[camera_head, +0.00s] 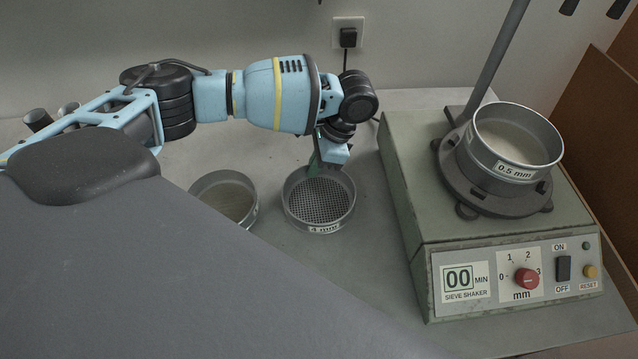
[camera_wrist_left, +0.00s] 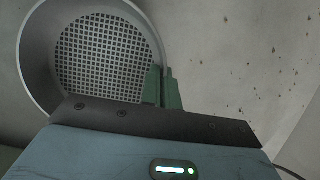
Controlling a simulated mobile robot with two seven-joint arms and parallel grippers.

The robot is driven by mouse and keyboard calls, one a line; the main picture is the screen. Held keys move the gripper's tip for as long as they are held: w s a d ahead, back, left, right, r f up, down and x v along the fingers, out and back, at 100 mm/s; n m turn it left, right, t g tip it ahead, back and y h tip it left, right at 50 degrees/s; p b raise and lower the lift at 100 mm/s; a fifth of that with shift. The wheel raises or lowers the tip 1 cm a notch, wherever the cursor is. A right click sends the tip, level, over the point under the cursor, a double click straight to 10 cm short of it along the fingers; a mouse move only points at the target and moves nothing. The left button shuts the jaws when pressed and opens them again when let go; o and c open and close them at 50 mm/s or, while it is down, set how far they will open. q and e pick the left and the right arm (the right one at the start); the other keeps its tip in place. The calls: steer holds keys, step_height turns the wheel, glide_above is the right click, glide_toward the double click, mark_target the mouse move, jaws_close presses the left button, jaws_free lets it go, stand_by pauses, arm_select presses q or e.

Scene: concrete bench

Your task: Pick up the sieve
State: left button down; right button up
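The grey round sieve labelled 4 mm (camera_head: 322,228) sits on the bench, its coarse mesh facing up. It also fills the upper left of the left wrist view (camera_wrist_left: 100,58). My left gripper (camera_head: 315,166) is at the sieve's back rim, pointing down. In the left wrist view its green fingers (camera_wrist_left: 164,88) are close together at the sieve's wall, one seemingly inside and one outside. Whether they press on the wall cannot be told. A second sieve (camera_head: 224,197) with finer mesh stands to the left, partly hidden by my body. My right gripper is not in view.
A green sieve shaker (camera_head: 408,215) stands on the right, its display reading 00. A sieve labelled 0.5 mm (camera_head: 516,172) sits on its round plate. A slanted rod (camera_head: 490,65) rises behind. The concrete bench (camera_head: 345,262) is clear in front of the 4 mm sieve.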

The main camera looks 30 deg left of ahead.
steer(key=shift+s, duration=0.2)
arm_select(q)
steer(key=shift+r, duration=0.2)
